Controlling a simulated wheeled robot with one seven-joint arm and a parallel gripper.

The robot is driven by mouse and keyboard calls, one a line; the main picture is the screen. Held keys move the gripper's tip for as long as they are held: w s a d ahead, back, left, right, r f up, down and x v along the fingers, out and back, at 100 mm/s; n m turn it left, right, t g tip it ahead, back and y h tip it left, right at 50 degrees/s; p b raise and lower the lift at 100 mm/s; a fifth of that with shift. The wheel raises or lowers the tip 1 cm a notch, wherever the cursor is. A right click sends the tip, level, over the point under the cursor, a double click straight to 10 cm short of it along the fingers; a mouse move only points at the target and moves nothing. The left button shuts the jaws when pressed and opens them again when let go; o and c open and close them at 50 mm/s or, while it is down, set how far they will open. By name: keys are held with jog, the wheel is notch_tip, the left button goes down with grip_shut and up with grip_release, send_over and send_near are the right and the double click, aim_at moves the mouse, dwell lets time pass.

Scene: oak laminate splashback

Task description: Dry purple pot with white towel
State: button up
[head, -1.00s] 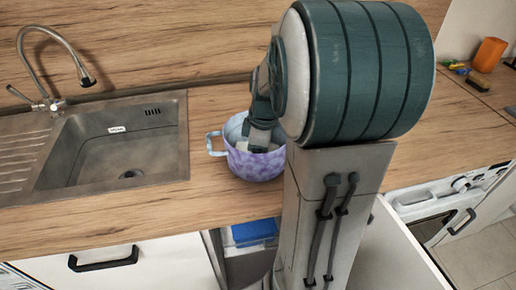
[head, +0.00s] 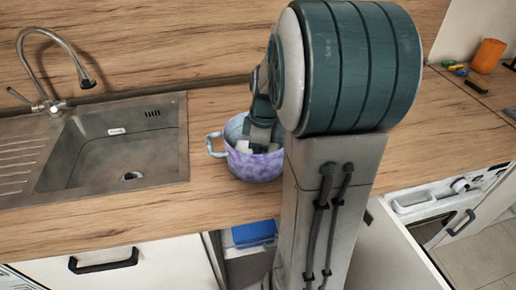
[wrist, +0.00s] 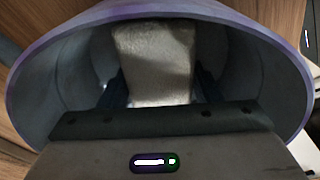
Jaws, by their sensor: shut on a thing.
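The purple pot (head: 254,166) stands upright on the wooden counter, just right of the sink. It is mottled purple outside and pale blue-grey inside, with a handle on its left. Its inner wall (wrist: 245,65) surrounds my gripper in the wrist view. My gripper (wrist: 160,92) reaches down into the pot and is shut on the white towel (wrist: 155,60), which is a bunched pale piece between the fingers. A bit of the towel also shows inside the pot in the head view (head: 243,146). My arm hides the pot's right side, and the fingertips are mostly hidden.
A steel sink (head: 110,150) with a curved tap (head: 60,50) lies to the left. An orange cup (head: 488,56) and small items are at the far right. An open drawer or door (head: 400,250) is below the counter at right. Counter between sink and pot is clear.

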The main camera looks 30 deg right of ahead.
jog(key=shift+s+a+r, duration=0.1)
jog(key=shift+s+a, duration=0.35)
jog(key=shift+s, duration=0.15)
jog(key=shift+w+d, duration=0.75)
jog(key=shift+w, duration=0.35)
jog(key=shift+s+a+f+b, duration=0.1)
jog(key=shift+s+a+b, duration=0.05)
jog(key=shift+s+a, duration=0.35)
jog(key=shift+s+a+f+b, duration=0.15)
jog(key=shift+s+a, duration=0.15)
jog(key=shift+s, duration=0.3)
notch_tip(320, 180, up, 16)
jog(key=w+p, duration=0.1)
jog(key=p, duration=1.1)
jog(key=shift+d+r, duration=0.15)
jog(key=shift+d, duration=0.25)
jog(key=shift+s+a+f+b, duration=0.1)
jog(key=shift+f+b, duration=1.8)
jog(key=shift+f, duration=0.35)
jog(key=shift+f, duration=0.1)
